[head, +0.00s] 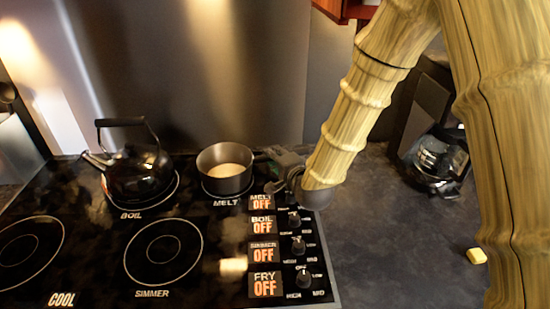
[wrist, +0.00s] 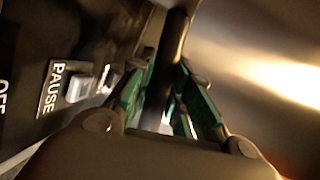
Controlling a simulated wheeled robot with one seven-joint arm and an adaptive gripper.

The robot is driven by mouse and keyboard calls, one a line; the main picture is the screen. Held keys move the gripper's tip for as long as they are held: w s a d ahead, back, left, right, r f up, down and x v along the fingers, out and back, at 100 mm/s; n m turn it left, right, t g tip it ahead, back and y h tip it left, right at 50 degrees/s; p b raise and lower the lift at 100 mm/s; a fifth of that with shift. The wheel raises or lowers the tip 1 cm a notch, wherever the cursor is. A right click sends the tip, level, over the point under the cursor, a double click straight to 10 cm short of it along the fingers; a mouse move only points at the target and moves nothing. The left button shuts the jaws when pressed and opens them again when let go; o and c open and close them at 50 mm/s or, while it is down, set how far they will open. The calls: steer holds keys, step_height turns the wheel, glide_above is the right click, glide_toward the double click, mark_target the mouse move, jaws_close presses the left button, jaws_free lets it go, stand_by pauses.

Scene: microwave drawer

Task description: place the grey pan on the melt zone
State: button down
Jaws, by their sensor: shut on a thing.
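The grey pan (head: 225,168) sits upright at the melt zone (head: 227,202) at the back right of the stovetop, over its ring, with the "MELT" label in front of it. There is something pale inside it. My gripper (head: 276,160) is at the pan's right side, at its handle. In the wrist view my gripper (wrist: 168,90) has its green-padded fingers shut on the dark pan handle (wrist: 174,45). The pan's body is not clear in the wrist view. I cannot tell whether the pan's base touches the glass.
A black kettle (head: 138,172) stands on the boil zone, left of the pan. The simmer zone (head: 163,252) is empty. Control knobs (head: 298,245) line the stove's right edge. A glass coffee pot (head: 440,155) and a yellow block (head: 476,256) are on the right counter.

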steer(key=shift+f, duration=0.15)
steer(key=c, duration=1.3)
jaws_free()
steer(key=b+v, duration=0.2)
steer(key=v, duration=1)
